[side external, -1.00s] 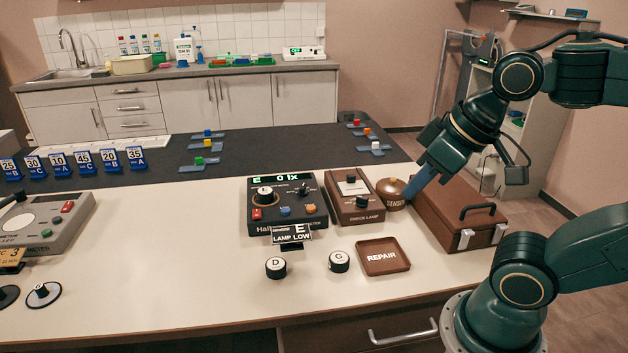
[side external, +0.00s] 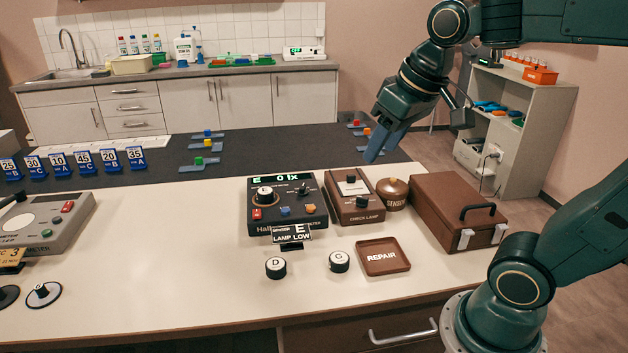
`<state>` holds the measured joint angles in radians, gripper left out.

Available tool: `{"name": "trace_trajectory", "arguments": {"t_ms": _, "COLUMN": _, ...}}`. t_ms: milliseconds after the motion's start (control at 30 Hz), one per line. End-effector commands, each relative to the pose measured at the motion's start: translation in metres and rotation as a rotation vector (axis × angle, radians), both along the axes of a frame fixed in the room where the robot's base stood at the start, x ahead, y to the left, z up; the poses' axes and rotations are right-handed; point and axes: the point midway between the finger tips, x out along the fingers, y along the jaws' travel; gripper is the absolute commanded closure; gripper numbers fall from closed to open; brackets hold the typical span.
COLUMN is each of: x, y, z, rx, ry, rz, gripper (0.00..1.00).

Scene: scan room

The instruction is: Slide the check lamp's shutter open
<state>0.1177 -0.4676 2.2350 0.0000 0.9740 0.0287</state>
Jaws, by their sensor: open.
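The check lamp (side external: 365,203) is a brown box on the white bench, with a pale window panel (side external: 352,187) at its back and a small dark knob (side external: 362,202) in front of the panel. I cannot tell how its shutter stands. My gripper (side external: 375,157) points down in the air above and behind the lamp, apart from it. It is open, and nothing shows between its fingers.
A round brown sensor pot (side external: 392,194) stands right of the lamp, beside a brown case (side external: 458,213) with a handle. A black meter (side external: 287,205) reading "0 lx" stands to the left. In front are a REPAIR tray (side external: 403,262) and two round pieces, D (side external: 276,268) and G (side external: 339,262).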

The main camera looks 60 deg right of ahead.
Motion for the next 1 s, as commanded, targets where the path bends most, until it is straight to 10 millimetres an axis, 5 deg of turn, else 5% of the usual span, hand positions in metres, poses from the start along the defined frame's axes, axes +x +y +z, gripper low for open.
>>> {"name": "trace_trajectory", "arguments": {"t_ms": 467, "x": 0.095, "y": -0.066, "z": 0.011, "rx": 0.035, "ry": 0.114, "rz": -0.186, "gripper": 0.53}}
{"name": "trace_trajectory", "arguments": {"t_ms": 1000, "x": 0.181, "y": -0.171, "z": -0.027, "rx": 0.089, "ry": 0.235, "rz": -0.391, "gripper": 0.53}}
